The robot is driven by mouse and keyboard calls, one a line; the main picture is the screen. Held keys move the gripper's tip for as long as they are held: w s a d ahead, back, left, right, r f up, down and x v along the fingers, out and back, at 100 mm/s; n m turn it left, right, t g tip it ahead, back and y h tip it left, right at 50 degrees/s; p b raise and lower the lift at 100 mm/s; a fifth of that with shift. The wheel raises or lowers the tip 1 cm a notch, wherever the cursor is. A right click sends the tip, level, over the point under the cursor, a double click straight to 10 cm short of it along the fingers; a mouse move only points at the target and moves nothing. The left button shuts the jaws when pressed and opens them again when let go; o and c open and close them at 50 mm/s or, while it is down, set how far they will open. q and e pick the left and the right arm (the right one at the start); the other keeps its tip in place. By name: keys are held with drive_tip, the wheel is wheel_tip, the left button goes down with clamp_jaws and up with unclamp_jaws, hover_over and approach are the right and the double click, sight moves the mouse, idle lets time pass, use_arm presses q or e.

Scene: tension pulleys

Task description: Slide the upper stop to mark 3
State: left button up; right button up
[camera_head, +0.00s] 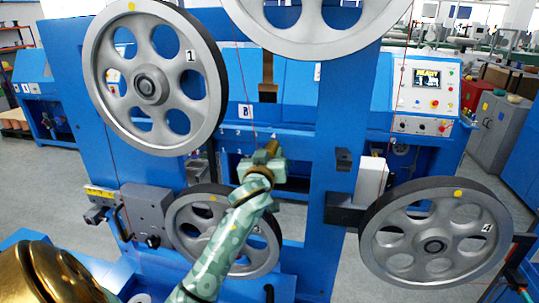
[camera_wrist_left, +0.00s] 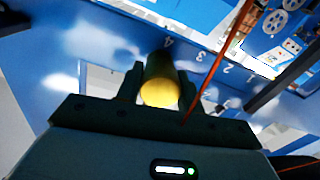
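The upper stop, a brass cylindrical knob (camera_head: 272,147), sits on the blue beam just below the mark 4. In the left wrist view its round yellow end (camera_wrist_left: 160,93) lies between the two dark fingers. The fingers of my left gripper (camera_head: 262,163) stand on both sides of the knob and look closed on it. Marks 4 (camera_wrist_left: 168,43), 3 (camera_wrist_left: 199,57), 2 (camera_wrist_left: 226,70) and 1 run along the beam; mark 3 is one place to the side of the knob. My right gripper is out of view.
A thin red cord (camera_wrist_left: 225,55) runs close beside the left gripper. Large grey pulleys stand at upper left (camera_head: 98,75), lower middle (camera_head: 180,227) and right (camera_head: 373,240). A control panel (camera_head: 425,88) is at the back right. Clear floor shows behind the right pulley.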

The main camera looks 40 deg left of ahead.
use_arm(q)
clamp_jaws()
drive_tip(key=s+a+p, duration=0.1)
drive_tip(key=a, duration=0.1)
drive_tip(key=s+a+p, duration=0.1)
drive_tip(key=a, duration=0.1)
drive_tip(key=shift+s, duration=0.15)
drive_tip(key=shift+s+a, duration=0.15)
drive_tip(key=shift+a, duration=0.2)
drive_tip(key=shift+d, duration=0.1)
drive_tip(key=o, duration=0.8)
unclamp_jaws()
